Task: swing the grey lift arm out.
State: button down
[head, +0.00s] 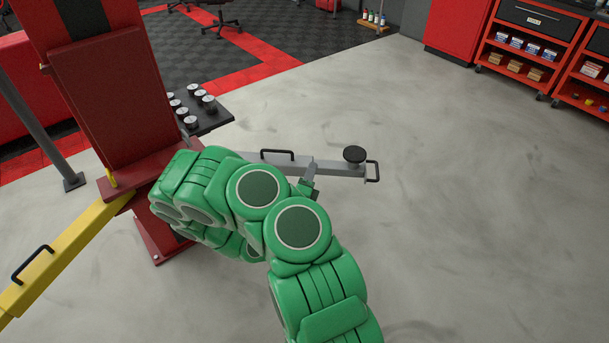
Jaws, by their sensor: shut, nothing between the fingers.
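The grey lift arm (336,169) reaches out to the right from the foot of the red lift post (103,85), low over the concrete floor. It has a black handle (278,155) on its near part, a round black pad (354,154) near its end and another black handle (373,171) at its tip. My green arm covers the lift arm's root. My gripper (308,178) is small in the picture and partly hidden by my arm; it is shut and empty, at or just in front of the grey arm's middle. I cannot tell whether they touch.
A yellow lift arm (65,246) runs to the lower left from the post. A dark rack with several round pads (200,115) stands behind the post. A grey pole (40,130) rises at the left. Red shelves (520,45) stand at the back right. The floor at right is clear.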

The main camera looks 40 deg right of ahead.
jog(key=a+f+n+t+y, duration=0.1)
jog(key=a+f+n+y, duration=0.15)
jog(key=f, duration=0.45)
jog(key=a+f+n+t+y, duration=0.1)
jog(key=a+f+n+y, duration=0.15)
jog(key=f, duration=0.35)
send_near(305, 168)
jog(key=shift+x, duration=3.4)
jog(key=shift+w+d, duration=0.1)
